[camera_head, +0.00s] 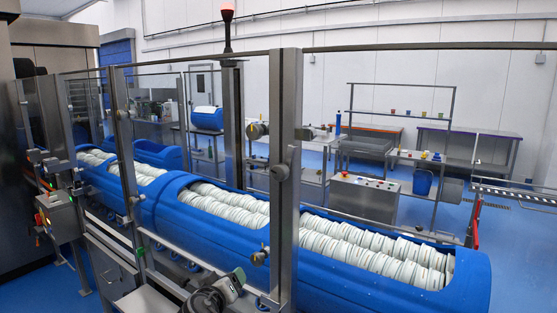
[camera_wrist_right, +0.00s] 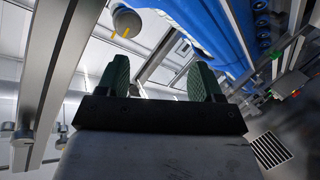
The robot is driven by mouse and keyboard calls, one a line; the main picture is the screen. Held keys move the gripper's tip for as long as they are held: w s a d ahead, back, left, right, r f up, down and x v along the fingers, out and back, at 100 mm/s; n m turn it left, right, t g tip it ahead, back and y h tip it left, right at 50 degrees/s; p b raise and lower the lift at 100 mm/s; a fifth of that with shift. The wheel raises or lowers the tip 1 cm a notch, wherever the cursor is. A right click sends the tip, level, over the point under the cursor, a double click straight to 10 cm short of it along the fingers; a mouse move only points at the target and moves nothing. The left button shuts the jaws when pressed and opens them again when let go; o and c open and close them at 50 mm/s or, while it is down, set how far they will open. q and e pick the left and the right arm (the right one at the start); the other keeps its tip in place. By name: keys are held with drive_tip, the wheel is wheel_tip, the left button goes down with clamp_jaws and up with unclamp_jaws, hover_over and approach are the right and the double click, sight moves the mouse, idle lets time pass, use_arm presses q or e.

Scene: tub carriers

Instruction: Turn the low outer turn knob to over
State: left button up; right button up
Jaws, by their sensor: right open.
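A small turn knob (camera_head: 260,256) sits low on the steel guard frame, in front of the blue tub, left of the thick steel post (camera_head: 285,215). My right gripper (camera_head: 238,277) is just below and left of it in the head view, apart from it. In the right wrist view my right gripper (camera_wrist_right: 160,82) shows two green fingers spread apart with nothing between them. A round grey knob-like part with yellow marks (camera_wrist_right: 127,21) is beyond the fingers there; I cannot tell whether it is the same knob. My left gripper is not in view.
Another knob (camera_head: 281,172) sits higher on the post. Clear guard panels and steel posts stand before the long blue tub (camera_head: 400,285), which holds rows of white rolled pieces. A control box (camera_head: 59,215) stands at left. Open blue floor lies at far right.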

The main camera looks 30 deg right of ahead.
wheel_tip(320, 180, up, 18)
drive_tip(key=s+d+m+g+h+p, duration=0.1)
drive_tip(key=s+m+h, duration=0.25)
drive_tip(key=m, duration=0.25)
drive_tip(key=m+g+h+p, duration=0.2)
drive_tip(key=m+g, duration=0.1)
drive_tip(key=m, duration=0.2)
approach(278, 173)
drive_tip(key=d, duration=0.1)
drive_tip(key=shift+n, duration=0.3)
drive_tip(key=p+x, duration=0.4)
drive_tip(key=x, duration=0.5)
drive_tip(key=shift+w+a+r, duration=0.1)
drive_tip(key=shift+w+r, duration=0.05)
drive_tip(key=shift+r, duration=0.05)
drive_tip(key=shift+w+d+f+p, duration=0.15)
drive_tip(key=shift+w+d+p, duration=0.1)
drive_tip(key=shift+d+p, duration=0.25)
drive_tip(key=shift+w+d+f, duration=0.1)
drive_tip(key=shift+w+f, duration=0.05)
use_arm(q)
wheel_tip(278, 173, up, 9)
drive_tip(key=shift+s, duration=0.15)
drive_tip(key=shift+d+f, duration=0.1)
use_arm(e)
drive_tip(key=shift+c, duration=0.3)
